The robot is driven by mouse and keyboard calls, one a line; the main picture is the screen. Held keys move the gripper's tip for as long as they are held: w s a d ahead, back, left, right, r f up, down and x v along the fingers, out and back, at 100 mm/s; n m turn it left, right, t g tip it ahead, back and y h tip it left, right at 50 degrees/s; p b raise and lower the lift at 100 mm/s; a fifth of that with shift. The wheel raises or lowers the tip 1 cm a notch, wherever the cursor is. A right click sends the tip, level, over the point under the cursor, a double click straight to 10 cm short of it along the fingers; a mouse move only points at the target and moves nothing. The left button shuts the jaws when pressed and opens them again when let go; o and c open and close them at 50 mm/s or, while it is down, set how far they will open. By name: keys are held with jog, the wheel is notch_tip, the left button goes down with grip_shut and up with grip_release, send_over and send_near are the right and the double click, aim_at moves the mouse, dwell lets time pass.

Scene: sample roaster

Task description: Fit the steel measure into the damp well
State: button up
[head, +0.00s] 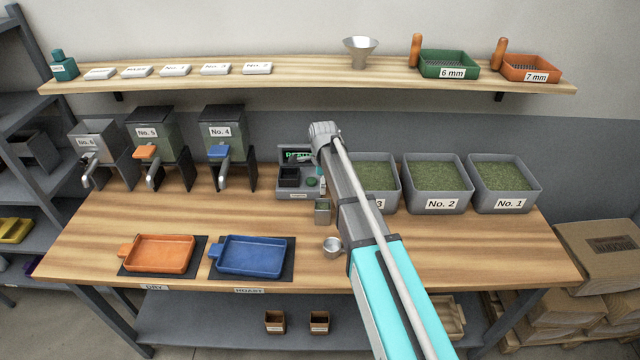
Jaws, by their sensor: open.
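A small round steel cup (332,247), which looks like the steel measure, stands upright on the wooden table near its front edge, just left of my arm. A grey instrument (284,189) with a lit green display stands at the back of the table. A dark square recess (289,177) in its left part may be the damp well. My gripper (304,159) is small in view at the far end of my arm, beside the display and well beyond the cup. It is open, and I see nothing held. My arm hides part of the instrument's right side.
Grey bins of green beans (437,201) stand right, dispensers (227,145) left. Orange (160,254) and blue trays (251,255) lie front left. A shelf (300,82) overhangs the back. The table's left middle is clear.

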dwell(0.3)
jog(key=s+d+n, duration=0.7)
jog(key=s+n, duration=0.2)
jog(key=s, duration=0.3)
jog(key=s+d+n, duration=0.6)
jog(key=s+n, duration=0.3)
jog(key=s, duration=0.4)
jog(key=shift+d, duration=0.4)
jog(key=shift+w+n, duration=0.1)
jog(key=shift+n, duration=0.2)
jog(key=w+a+n, duration=0.4)
jog(key=w+n, duration=0.1)
jog(key=w, duration=0.3)
jog(key=w+a+r+n+p, duration=0.1)
jog(key=w+a+n, duration=0.3)
jog(key=w+n, duration=0.2)
jog(key=w+a+r+n+p, duration=0.1)
jog(key=w+a+n, duration=0.4)
jog(key=w, duration=0.6)
jog(key=shift+n, duration=0.7)
